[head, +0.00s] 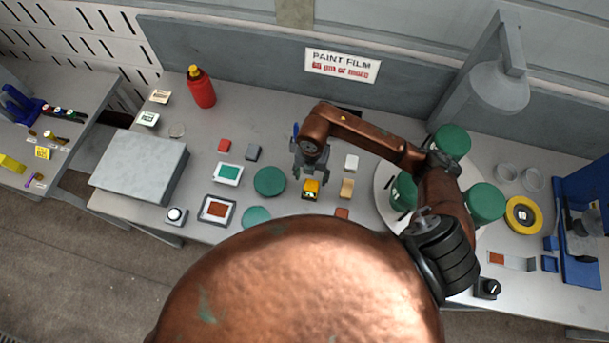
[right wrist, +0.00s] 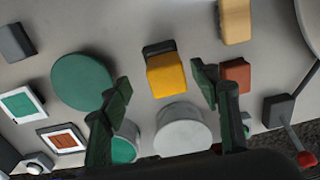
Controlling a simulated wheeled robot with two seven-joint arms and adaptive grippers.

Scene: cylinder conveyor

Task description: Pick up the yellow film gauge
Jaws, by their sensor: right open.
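The yellow film gauge (head: 311,189) is a small yellow block with a dark part, on the grey bench just in front of my right gripper (head: 311,172) in the head view. In the right wrist view, the yellow film gauge (right wrist: 167,76) lies between and beyond the two open fingers (right wrist: 161,79), with a dark end at its top. The fingers look apart from it, and nothing is held. My left gripper is not in view.
Close by are a green disc (head: 270,181), a tan block (head: 347,188), a white block (head: 351,162) and a red-brown block (right wrist: 235,75). Green cans (head: 485,202) stand on a round plate at right. A red bottle (head: 201,88) stands at back left.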

